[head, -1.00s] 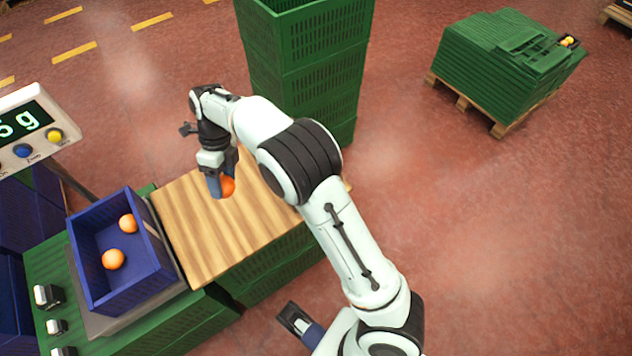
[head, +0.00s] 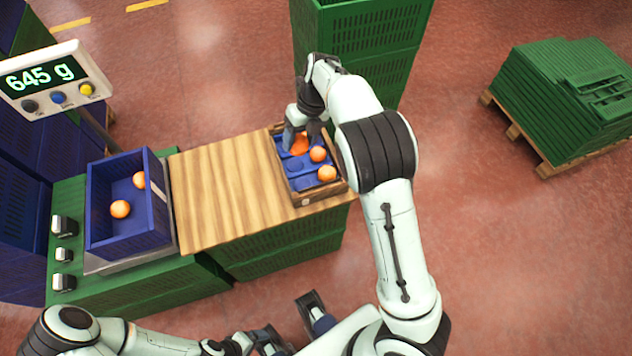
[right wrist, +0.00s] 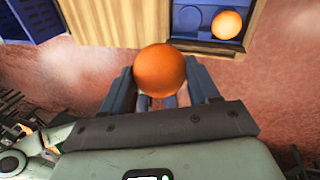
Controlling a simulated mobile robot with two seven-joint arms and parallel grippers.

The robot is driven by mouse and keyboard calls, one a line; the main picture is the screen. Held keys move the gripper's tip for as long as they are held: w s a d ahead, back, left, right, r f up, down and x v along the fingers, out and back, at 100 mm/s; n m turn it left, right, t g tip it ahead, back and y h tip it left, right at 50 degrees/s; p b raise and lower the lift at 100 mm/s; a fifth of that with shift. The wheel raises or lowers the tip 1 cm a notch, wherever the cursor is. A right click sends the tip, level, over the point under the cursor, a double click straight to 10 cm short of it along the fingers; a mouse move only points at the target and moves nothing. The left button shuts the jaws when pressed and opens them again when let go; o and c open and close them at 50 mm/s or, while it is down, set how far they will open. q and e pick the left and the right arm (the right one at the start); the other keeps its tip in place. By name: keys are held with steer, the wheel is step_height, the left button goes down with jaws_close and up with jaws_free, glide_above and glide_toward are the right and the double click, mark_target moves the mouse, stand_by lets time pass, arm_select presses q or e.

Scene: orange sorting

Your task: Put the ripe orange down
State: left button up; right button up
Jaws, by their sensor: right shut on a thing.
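My right gripper (head: 302,138) is shut on an orange (head: 299,147), over the far part of a wooden-sided tray (head: 305,199) with blue compartments. In the right wrist view the held orange (right wrist: 161,70) sits between the two fingers. Two other oranges lie in the tray, one nearer the middle (head: 318,154) and one toward the near end (head: 327,174). The gripper hides part of the tray's far end, and I cannot tell whether the held orange touches it. My left gripper (head: 290,326) is at the bottom edge, its fingers apart with nothing seen between them.
A blue crate (head: 148,234) with two oranges stands on the scale at left; its display (head: 42,76) reads 645 g. Bare wooden tabletop (head: 215,190) lies between crate and tray. Tall green crates (head: 370,65) stand behind the tray; a pallet stack (head: 550,110) is at right.

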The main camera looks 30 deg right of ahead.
steer(key=shift+d+f, duration=0.1)
steer(key=shift+d, duration=0.05)
step_height(320, 180, down, 15)
steer(key=b, duration=0.3)
steer(key=shift+s, duration=0.1)
steer(key=shift+f+b, duration=0.6)
steer(key=shift+f, duration=1.75)
steer(key=shift+f, duration=0.15)
steer(key=o, duration=0.8)
steer(key=shift+o, duration=0.2)
steer(key=p+v, duration=0.2)
steer(key=v, duration=1)
